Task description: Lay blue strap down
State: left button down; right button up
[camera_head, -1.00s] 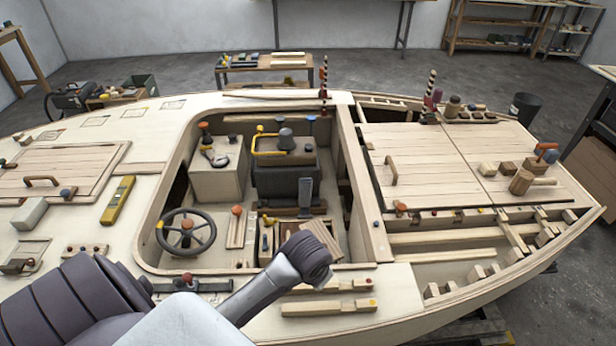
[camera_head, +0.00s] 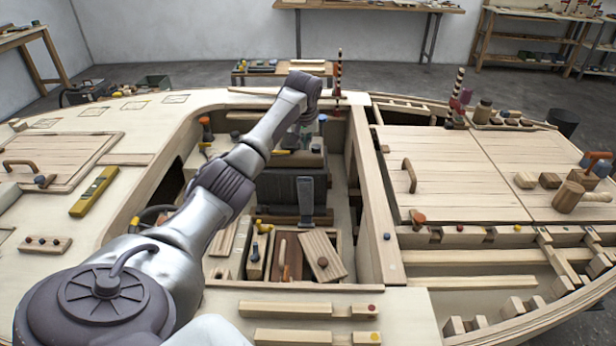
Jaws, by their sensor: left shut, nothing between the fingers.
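My left arm reaches from the lower left over the open cockpit. Its wrist bends down at the far side, and my left gripper (camera_head: 300,138) points down beside the dark engine box (camera_head: 290,188). The gripper is small and partly covered by the arm; it is shut and no object shows in it. I cannot make out a blue strap in this view. A small blue knob (camera_head: 322,118) shows just right of the gripper, at the cockpit's far edge. My right gripper is out of view.
Wood blocks and a board (camera_head: 323,255) lie in the near cockpit. The hatch deck (camera_head: 455,175) on the right holds blocks and a mallet (camera_head: 568,197). A yellow level (camera_head: 94,192) lies on the left deck. Striped posts (camera_head: 339,75) stand beyond the cockpit.

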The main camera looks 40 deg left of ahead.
pick_arm(q)
jog(key=shift+w+a+f+p, duration=0.1)
jog(key=shift+f+p, duration=0.35)
jog(key=shift+f, duration=5.3)
